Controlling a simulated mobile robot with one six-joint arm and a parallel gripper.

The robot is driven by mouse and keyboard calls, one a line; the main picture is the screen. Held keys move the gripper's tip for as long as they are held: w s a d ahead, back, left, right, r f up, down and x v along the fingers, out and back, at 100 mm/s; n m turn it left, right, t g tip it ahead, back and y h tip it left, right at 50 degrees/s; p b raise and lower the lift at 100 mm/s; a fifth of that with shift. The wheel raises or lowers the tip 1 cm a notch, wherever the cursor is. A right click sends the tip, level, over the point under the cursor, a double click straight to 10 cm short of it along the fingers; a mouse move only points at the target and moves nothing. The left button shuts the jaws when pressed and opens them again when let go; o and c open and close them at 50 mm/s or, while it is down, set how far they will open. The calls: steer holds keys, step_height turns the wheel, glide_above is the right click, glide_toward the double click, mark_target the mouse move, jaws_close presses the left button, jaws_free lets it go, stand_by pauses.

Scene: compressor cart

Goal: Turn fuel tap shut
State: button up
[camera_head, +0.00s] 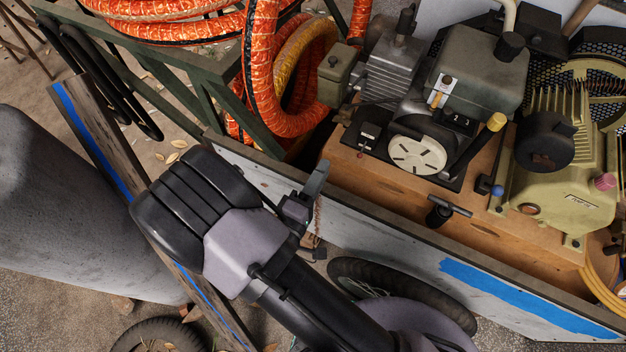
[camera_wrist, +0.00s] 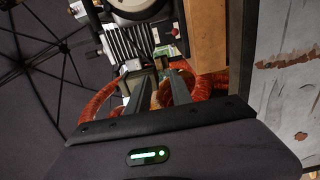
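The engine carries a grey-green fuel tank (camera_head: 478,78) in the head view. A small pale fitting with an orange part (camera_head: 438,96) sits at the tank's left front side. It may be the fuel tap, but its lever position is too small to read. My gripper (camera_head: 318,180) is left of and below the engine, over the cart's near side panel, apart from the tank and fitting. In the wrist view my gripper (camera_wrist: 160,84) shows two dark fingers with a gap between them, and nothing is held. The engine's cooling fins (camera_wrist: 127,45) appear beyond the fingers; the tap cannot be made out there.
The cart's side panel (camera_head: 365,222) stands between my arm and the engine deck. A white recoil starter disc (camera_head: 417,154) faces the near side. A black T-handle (camera_head: 448,208) rises from the deck. Orange hoses (camera_head: 262,85) hang at left. A beige compressor (camera_head: 560,195) stands at right.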

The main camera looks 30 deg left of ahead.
steer(key=s, duration=0.4)
steer(key=shift+s+d+p, duration=0.1)
steer(key=shift+d+p, duration=0.15)
steer(key=shift+p, duration=0.05)
